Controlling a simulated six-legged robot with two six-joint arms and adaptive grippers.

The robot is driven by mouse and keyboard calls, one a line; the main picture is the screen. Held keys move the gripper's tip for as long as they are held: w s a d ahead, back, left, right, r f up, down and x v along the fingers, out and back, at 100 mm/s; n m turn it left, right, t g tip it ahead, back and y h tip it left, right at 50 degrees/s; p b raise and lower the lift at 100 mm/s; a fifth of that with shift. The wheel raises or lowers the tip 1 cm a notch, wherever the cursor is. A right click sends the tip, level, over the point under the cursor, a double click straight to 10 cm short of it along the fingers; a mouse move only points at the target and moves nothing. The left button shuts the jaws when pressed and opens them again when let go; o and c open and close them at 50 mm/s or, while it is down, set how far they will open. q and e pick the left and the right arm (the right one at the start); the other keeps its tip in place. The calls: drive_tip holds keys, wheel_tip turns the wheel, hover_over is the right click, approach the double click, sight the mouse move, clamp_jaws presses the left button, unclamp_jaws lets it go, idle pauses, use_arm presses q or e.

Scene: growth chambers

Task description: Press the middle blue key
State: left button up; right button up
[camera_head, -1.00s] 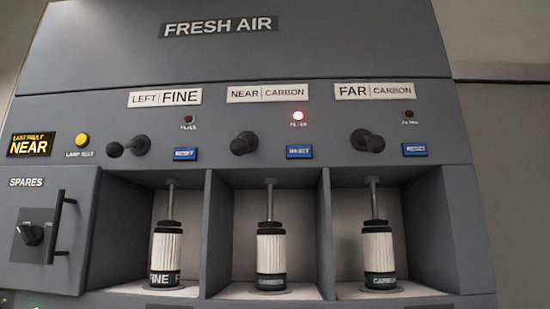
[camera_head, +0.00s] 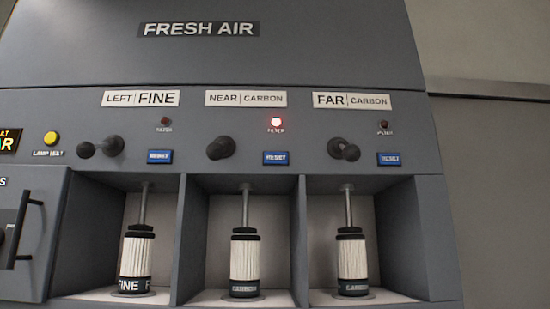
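The middle blue key (camera_head: 276,158) is a small rectangular button marked RESET, on the grey panel under the NEAR CARBON label (camera_head: 245,99). A red lamp (camera_head: 276,122) glows just above it. A dark knob (camera_head: 221,148) sits to its left. Similar blue keys are at the left (camera_head: 160,156) and the right (camera_head: 389,159), each under an unlit lamp. Nothing covers the middle key. Neither of my grippers shows in the head view.
Below the panel are three open bays with white pleated cartridges: left (camera_head: 137,258), middle (camera_head: 245,260) and right (camera_head: 352,259). Knobs (camera_head: 343,150) jut out beside the keys. A yellow lamp-test button (camera_head: 52,138) and a door handle (camera_head: 24,230) are at the left.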

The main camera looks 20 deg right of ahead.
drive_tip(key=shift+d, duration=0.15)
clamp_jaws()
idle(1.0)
